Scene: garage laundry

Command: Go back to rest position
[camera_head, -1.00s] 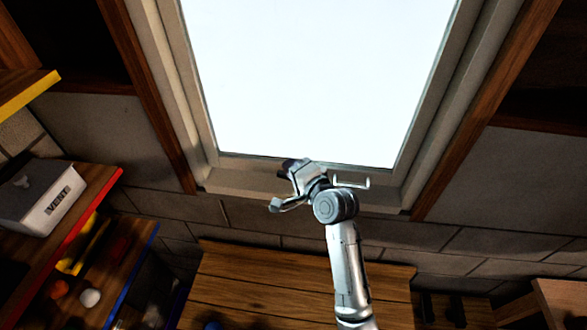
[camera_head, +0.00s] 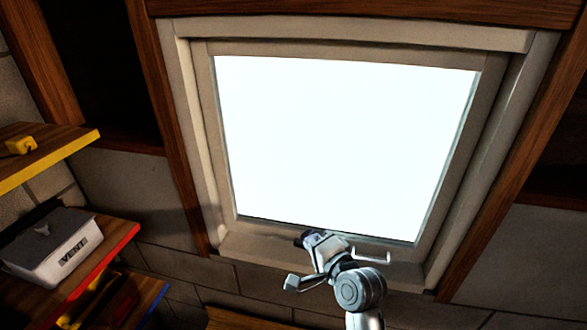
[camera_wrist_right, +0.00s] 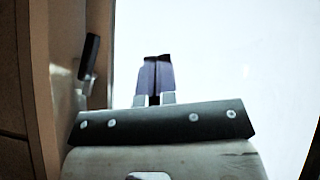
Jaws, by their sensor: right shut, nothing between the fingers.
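My right gripper (camera_head: 305,240) is in front of the lower frame of a bright window (camera_head: 340,150) in the head view. Its dark fingers are together and empty; they also show in the right wrist view (camera_wrist_right: 154,80), against the bright pane. I cannot tell whether they touch the window frame (camera_head: 255,235). A thin pale bracket-like piece (camera_head: 372,257) shows just right of the gripper; I cannot tell whether it is joined to the window. In the right wrist view a dark upright piece (camera_wrist_right: 90,56) stands near the frame, left of the fingers. My left gripper is not in view.
Wooden shelves with yellow (camera_head: 50,162) and red (camera_head: 105,262) edges stand at the left. Dark wooden beams (camera_head: 165,120) flank the window. A brick wall (camera_head: 255,285) is below.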

